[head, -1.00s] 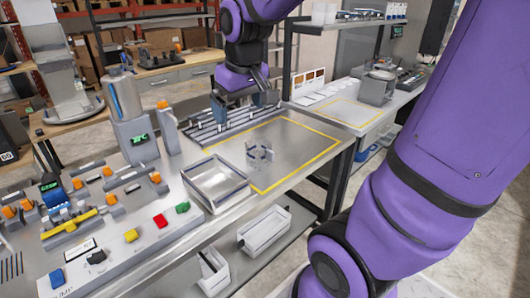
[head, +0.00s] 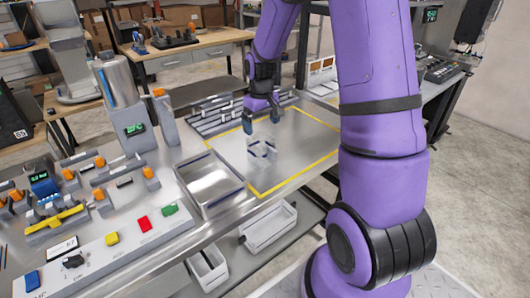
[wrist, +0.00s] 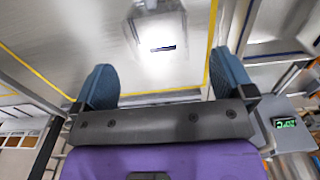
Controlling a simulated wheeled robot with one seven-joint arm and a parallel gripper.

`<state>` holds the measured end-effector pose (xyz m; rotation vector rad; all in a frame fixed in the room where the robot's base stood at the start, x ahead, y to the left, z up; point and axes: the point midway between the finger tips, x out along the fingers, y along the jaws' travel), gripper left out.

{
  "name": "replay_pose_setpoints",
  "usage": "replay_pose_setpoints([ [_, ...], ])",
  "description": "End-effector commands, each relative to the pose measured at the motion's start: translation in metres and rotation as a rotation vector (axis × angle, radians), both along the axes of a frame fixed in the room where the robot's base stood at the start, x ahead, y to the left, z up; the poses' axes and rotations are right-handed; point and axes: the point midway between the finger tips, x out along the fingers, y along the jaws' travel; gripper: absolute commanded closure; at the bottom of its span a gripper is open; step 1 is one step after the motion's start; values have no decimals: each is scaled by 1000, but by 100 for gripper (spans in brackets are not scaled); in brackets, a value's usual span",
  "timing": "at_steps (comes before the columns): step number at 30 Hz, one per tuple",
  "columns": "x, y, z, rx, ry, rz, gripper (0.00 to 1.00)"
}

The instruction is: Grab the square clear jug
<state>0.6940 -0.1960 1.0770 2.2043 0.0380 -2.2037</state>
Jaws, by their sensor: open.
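The square clear jug (head: 262,147) stands on the steel bench inside the yellow outline. It is see-through and faint, with dark marks around it. In the wrist view the jug (wrist: 160,35) is a pale square shape with a small black mark, ahead of and between the fingers. My gripper (head: 258,114) is above and behind the jug in the head view, apart from it. Its two blue fingers are spread and empty in the wrist view (wrist: 162,65).
A shallow metal tray (head: 209,181) sits left of the jug, beside the yellow outline. A slotted metal rack (head: 205,118) lies behind. A steel dispenser with a green display (head: 134,130) stands to the left. The outlined area right of the jug is clear.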

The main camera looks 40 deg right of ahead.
Motion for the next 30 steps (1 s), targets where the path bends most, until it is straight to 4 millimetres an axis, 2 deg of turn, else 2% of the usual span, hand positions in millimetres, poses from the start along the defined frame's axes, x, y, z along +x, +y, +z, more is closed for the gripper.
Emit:
replay_pose_setpoints([
  [9, 0, 0, -44, 1, 3, 0, 0],
  [17, 0, -1, -60, 1, 3, 0, 0],
  [25, 2, -4, -95, 1, 3, 0, 0],
  [30, 2, -4, -103, 0, 0, -1, 0],
])
